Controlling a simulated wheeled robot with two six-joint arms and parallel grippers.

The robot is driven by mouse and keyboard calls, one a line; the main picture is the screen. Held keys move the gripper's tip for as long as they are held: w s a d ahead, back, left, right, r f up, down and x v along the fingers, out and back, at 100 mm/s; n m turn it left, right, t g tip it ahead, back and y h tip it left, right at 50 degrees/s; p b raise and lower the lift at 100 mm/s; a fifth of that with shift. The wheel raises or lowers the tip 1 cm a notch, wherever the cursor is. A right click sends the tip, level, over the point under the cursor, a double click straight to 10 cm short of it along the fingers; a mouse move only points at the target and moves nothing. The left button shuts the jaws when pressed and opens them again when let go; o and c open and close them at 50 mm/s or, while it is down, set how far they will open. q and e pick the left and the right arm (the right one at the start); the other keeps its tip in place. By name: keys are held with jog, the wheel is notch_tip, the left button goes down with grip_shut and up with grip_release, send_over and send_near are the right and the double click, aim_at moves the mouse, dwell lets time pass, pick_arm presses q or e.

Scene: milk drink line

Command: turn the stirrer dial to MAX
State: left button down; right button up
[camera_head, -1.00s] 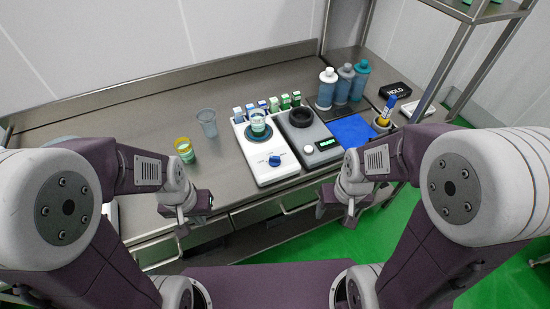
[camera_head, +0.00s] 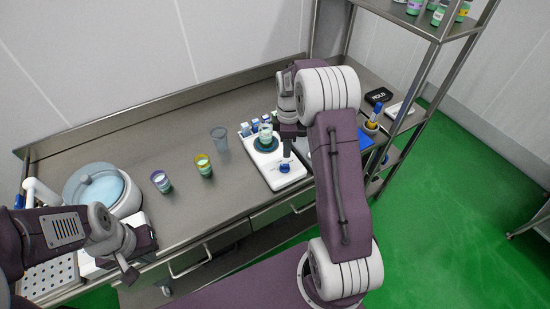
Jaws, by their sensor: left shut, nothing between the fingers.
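The white stirrer (camera_head: 276,183) stands near the bench's front edge, with a cup (camera_head: 265,133) on its dark round plate. Its blue dial (camera_head: 285,168) is on the front part of the top; its pointer and markings are too small to read. My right gripper (camera_head: 287,154) reaches down from behind, just above the dial; I cannot tell whether it touches it. Its fingers look close together, but their gap is not clear. My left gripper (camera_head: 131,279) is shut and empty at the lower left, far from the stirrer.
Two cups with coloured rims (camera_head: 161,182) (camera_head: 203,166) and a clear cup (camera_head: 219,140) stand left of the stirrer. A round vessel with a pale blue top (camera_head: 103,188) is at the left. My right arm hides much of the bench right of the stirrer.

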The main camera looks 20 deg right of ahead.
aim_at(284, 165)
jog(key=f, duration=0.2)
jog(key=a+f+p, duration=0.1)
jog(key=f, duration=0.2)
jog(key=shift+a+f, duration=0.1)
jog(key=shift+f, duration=0.15)
jog(key=f, duration=0.2)
jog(key=shift+d+f, duration=0.2)
jog(key=shift+f, duration=0.2)
jog(key=shift+d+f, duration=0.25)
jog(key=shift+f, duration=0.2)
jog(key=shift+a+r, duration=0.1)
jog(key=shift+a, duration=0.1)
pick_arm(q)
jog(key=shift+a+r, duration=0.3)
jog(key=shift+r, duration=0.2)
pick_arm(e)
grip_shut()
